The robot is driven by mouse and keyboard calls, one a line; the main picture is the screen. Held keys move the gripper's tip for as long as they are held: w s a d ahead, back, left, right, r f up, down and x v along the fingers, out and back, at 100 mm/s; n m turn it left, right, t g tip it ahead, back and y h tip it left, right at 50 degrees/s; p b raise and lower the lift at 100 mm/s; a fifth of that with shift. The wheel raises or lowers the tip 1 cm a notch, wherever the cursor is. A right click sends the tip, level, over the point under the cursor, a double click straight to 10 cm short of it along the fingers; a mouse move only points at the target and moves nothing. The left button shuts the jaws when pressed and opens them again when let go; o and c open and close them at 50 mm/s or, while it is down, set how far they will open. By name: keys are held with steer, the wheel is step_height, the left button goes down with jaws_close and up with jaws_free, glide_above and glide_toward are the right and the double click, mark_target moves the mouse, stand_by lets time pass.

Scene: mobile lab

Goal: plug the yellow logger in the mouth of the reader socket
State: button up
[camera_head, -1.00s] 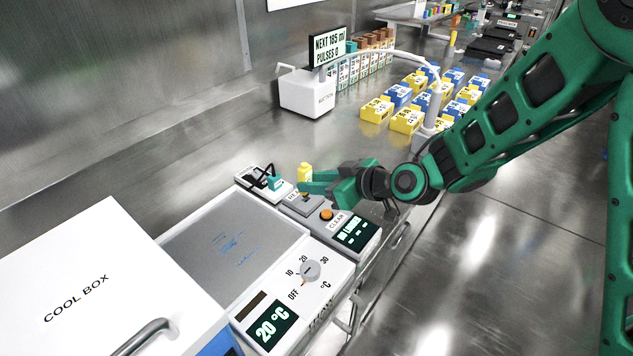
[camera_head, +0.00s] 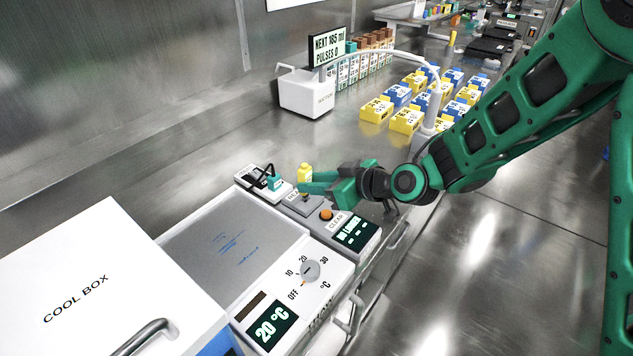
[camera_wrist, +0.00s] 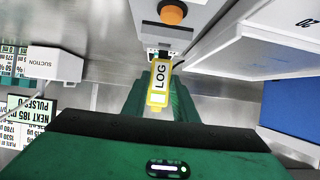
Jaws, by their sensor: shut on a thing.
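The yellow logger (camera_head: 304,173) stands upright in the tips of my gripper (camera_head: 312,184), above the grey socket part of the reader (camera_head: 363,247). In the wrist view the logger (camera_wrist: 160,82), marked LOG, is held between the green fingers (camera_wrist: 160,98). Its far end is close to the dark socket mouth (camera_wrist: 166,53) on the reader's face. I cannot tell whether it touches the mouth. The reader's display reads NO LOGGER. The logger's lower part is hidden behind the fingers in the head view.
The reader has an orange button (camera_head: 326,214) beside the socket. A small white unit with a teal block (camera_head: 275,183) and black handle stands just left. A hot plate (camera_head: 225,240) and the cool box (camera_head: 95,285) are nearer. Yellow and blue boxes (camera_head: 406,120) stand farther back.

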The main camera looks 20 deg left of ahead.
steer(key=shift+f, duration=1.05)
steer(key=shift+r, duration=0.2)
steer(key=shift+r, duration=0.7)
steer(key=shift+f, duration=0.85)
stand_by(1.5)
steer(key=o, duration=1.1)
steer(key=shift+o, duration=0.2)
steer(key=shift+d, duration=0.1)
steer(key=v, duration=1)
steer(key=shift+d, duration=0.3)
steer(key=shift+s, duration=0.1)
